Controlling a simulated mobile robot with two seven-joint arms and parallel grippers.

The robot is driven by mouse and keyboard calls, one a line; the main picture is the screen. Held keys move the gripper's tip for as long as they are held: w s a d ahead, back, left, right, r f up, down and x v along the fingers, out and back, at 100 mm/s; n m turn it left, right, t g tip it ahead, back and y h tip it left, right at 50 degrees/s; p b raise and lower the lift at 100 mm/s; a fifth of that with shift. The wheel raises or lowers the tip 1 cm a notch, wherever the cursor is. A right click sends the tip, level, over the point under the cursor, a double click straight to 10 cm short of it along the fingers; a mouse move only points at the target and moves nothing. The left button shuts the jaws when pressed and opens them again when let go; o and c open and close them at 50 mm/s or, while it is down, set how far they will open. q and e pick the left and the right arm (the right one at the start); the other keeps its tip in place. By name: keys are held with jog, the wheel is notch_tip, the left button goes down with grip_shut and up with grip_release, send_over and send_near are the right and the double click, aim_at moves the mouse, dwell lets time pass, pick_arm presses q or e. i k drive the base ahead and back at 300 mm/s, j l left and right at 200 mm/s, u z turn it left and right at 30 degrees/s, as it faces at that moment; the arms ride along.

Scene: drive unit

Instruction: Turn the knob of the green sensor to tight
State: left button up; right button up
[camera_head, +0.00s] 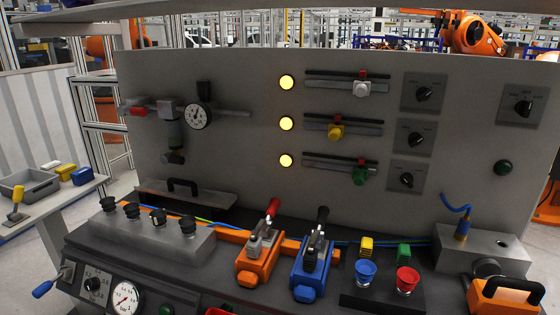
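The green sensor (359,177) sits on the lowest of three horizontal rails (325,165) on the upright grey panel, near the rail's right end. A small red piece (361,162), which looks like its knob, stands on top of it. It is too small to tell which way it is turned. A yellow sensor (336,132) sits on the middle rail and a white sensor (361,89) on the top rail, each with a similar red piece. Neither of my grippers shows in the head view, and nothing touches the green sensor.
Lit yellow lamps (286,161) stand left of the rails; black rotary switches (407,180) are to the right. Below are orange (257,265) and blue (312,268) clamp-like units, blue (366,270) and red (407,279) cups, and a grey block (483,252). Space before the green sensor looks clear.

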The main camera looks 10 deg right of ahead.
aim_at(407, 178)
jog(key=z, duration=1.25)
